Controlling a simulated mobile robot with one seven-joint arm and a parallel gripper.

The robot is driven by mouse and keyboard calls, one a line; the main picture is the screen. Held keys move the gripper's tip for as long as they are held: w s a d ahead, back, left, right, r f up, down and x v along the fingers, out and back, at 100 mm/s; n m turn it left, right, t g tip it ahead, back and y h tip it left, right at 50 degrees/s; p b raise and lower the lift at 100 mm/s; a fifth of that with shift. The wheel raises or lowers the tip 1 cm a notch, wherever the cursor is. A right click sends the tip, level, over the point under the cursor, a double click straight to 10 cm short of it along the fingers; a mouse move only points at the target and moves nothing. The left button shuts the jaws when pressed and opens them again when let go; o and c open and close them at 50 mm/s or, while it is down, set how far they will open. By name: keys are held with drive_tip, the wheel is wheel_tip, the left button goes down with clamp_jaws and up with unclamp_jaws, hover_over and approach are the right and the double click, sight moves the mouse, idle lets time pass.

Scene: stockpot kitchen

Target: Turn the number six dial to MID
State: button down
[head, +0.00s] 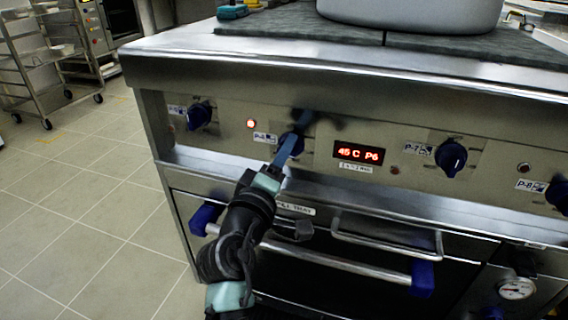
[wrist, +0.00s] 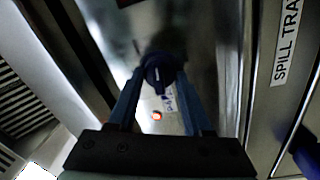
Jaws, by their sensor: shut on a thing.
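The number six dial (wrist: 157,80) is a dark blue knob on the steel stove front. It sits between my gripper's two blue fingers in the wrist view, with a short pale mark upright in the picture. Its label is beside it, with text too small to read for MID. In the head view my gripper (head: 291,146) reaches the panel at the P-6 label (head: 265,138) and hides most of the dial. My gripper is shut on the dial. The red display (head: 358,154) to its right reads 45 C P6.
A lit red lamp (head: 251,124) is left of the dial. Other blue dials sit at left (head: 199,115) and right, P-7 (head: 451,158) and P-8 (head: 558,195). A steel ledge, a drawer handle (head: 388,238) and a blue-ended oven bar (head: 335,262) lie below.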

drive_tip(key=m+b, duration=0.3)
drive_tip(key=m, duration=0.3)
drive_tip(key=shift+a+f+m, duration=0.1)
drive_tip(key=shift+m, duration=0.3)
drive_tip(key=m+b, duration=0.1)
drive_tip(key=m, duration=0.2)
drive_tip(key=m+g+b, duration=0.1)
drive_tip(key=m, duration=0.2)
drive_tip(key=shift+r+h+b, duration=0.2)
drive_tip(key=shift+h+b, duration=0.1)
drive_tip(key=shift+b, duration=0.1)
drive_tip(key=shift+m, duration=0.3)
drive_tip(key=shift+c, duration=1.6)
unclamp_jaws()
drive_tip(key=p+v, duration=0.5)
drive_tip(key=v, duration=0.8)
